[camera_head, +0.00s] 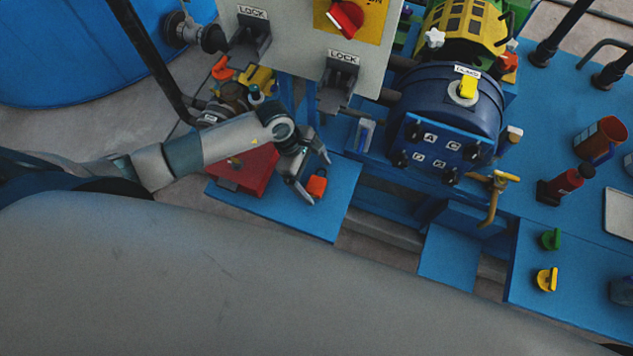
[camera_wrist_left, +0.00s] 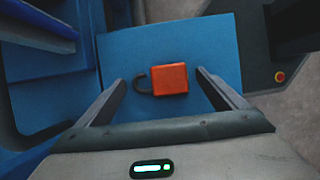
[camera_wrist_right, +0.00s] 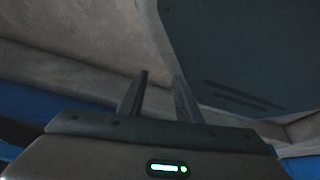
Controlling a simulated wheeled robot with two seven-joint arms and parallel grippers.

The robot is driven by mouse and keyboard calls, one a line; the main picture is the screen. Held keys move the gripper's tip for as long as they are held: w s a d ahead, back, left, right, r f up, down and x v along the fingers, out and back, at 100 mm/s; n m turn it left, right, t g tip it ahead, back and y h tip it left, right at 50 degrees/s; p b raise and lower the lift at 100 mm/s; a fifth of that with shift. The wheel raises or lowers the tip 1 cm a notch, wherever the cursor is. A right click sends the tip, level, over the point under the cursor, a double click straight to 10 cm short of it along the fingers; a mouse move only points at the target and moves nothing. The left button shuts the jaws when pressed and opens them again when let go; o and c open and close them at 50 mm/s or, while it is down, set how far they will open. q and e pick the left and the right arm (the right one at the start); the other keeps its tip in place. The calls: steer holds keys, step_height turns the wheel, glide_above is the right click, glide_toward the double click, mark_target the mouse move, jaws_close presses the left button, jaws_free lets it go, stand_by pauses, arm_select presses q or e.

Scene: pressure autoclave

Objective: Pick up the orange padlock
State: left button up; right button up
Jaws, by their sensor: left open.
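The orange padlock (camera_head: 317,187) lies on a blue shelf (camera_head: 290,219) near the middle of the head view. In the left wrist view the padlock (camera_wrist_left: 171,79) lies flat, its dark shackle pointing left. My left gripper (camera_head: 319,178) is open and empty. Its fingers are spread wide, one to each side of the padlock in the left wrist view and apart from it. My right gripper (camera_wrist_right: 160,85) shows only in its own wrist view, open by a narrow gap with nothing between its fingers.
A red box (camera_head: 247,171) stands on the shelf left of the padlock. A panel with LOCK labels (camera_head: 308,30) rises behind it. The dark blue autoclave (camera_head: 440,110) is to the right, with a blue bench (camera_head: 590,250) of small items beyond. The shelf's front part is clear.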

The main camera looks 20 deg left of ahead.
mark_target(315, 180)
arm_select(q)
steer(key=c, duration=1.2)
step_height(315, 180, up, 6)
steer(key=shift+s+r+b, duration=0.15)
steer(key=shift+b, duration=1)
steer(key=shift+s+a+r+b, duration=0.1)
steer(key=shift+s+b, duration=0.5)
steer(key=shift+s, duration=2.7)
steer(key=shift+s+a+r+b, duration=0.15)
steer(key=shift+s+b, duration=0.4)
steer(key=shift+s, duration=2.75)
steer(key=shift+s+a+r+b, duration=0.1)
steer(key=shift+s+b, duration=0.5)
steer(key=shift+s, duration=2.7)
arm_select(e)
steer(key=w+a+r+t, duration=0.1)
steer(key=w+a+r, duration=0.1)
steer(key=w, duration=0.8)
steer(key=shift+a+t, duration=0.3)
steer(key=shift+t, duration=0.1)
steer(key=shift+w, duration=0.1)
